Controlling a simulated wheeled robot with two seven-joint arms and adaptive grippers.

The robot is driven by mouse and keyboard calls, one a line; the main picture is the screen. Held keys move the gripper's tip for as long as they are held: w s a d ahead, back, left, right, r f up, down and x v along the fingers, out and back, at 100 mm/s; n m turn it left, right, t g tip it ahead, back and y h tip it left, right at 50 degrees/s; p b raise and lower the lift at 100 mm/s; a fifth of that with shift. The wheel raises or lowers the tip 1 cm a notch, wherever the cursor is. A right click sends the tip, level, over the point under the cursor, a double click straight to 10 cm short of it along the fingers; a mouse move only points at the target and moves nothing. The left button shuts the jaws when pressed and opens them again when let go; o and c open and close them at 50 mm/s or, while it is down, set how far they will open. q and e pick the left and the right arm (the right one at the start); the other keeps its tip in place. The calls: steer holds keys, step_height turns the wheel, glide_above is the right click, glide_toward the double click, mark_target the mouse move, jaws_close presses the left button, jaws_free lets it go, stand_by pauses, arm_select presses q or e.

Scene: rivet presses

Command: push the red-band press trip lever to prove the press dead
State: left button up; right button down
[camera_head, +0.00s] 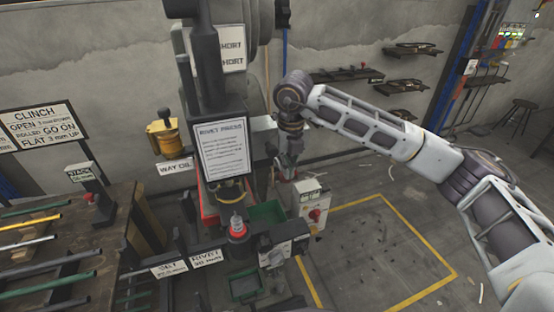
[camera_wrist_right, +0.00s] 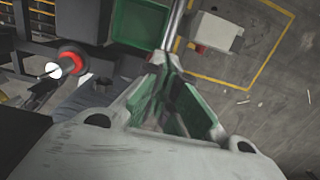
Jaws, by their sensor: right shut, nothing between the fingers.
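The rivet press (camera_head: 208,95) stands at the centre in the head view, dark and upright, with a printed sheet on its front. Red shows low on its body, and a red ring (camera_head: 238,232) surrounds a pale tip at its base; the ring also shows in the wrist view (camera_wrist_right: 73,60). My right gripper (camera_head: 287,172) points down just right of the press. In the wrist view its green-lined fingers (camera_wrist_right: 165,75) are shut and empty. A grey metal rod (camera_wrist_right: 174,25) shows just beyond the fingertips, perhaps the trip lever; I cannot tell whether they touch.
A pale control box with a red knob (camera_head: 312,203) stands right of the press, close to my gripper. A green bin (camera_head: 267,213) sits between them. A bench with rods (camera_head: 95,245) is at left.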

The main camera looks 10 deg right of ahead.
mark_target(287, 181)
steer(key=shift+s+f+b, duration=0.15)
steer(key=shift+f+b, duration=0.55)
steer(key=shift+f, duration=0.35)
steer(key=shift+f+b, duration=0.75)
steer(key=shift+f, duration=0.05)
steer(key=shift+f, duration=0.1)
steer(key=shift+f+b, duration=0.7)
steer(key=shift+f, duration=0.15)
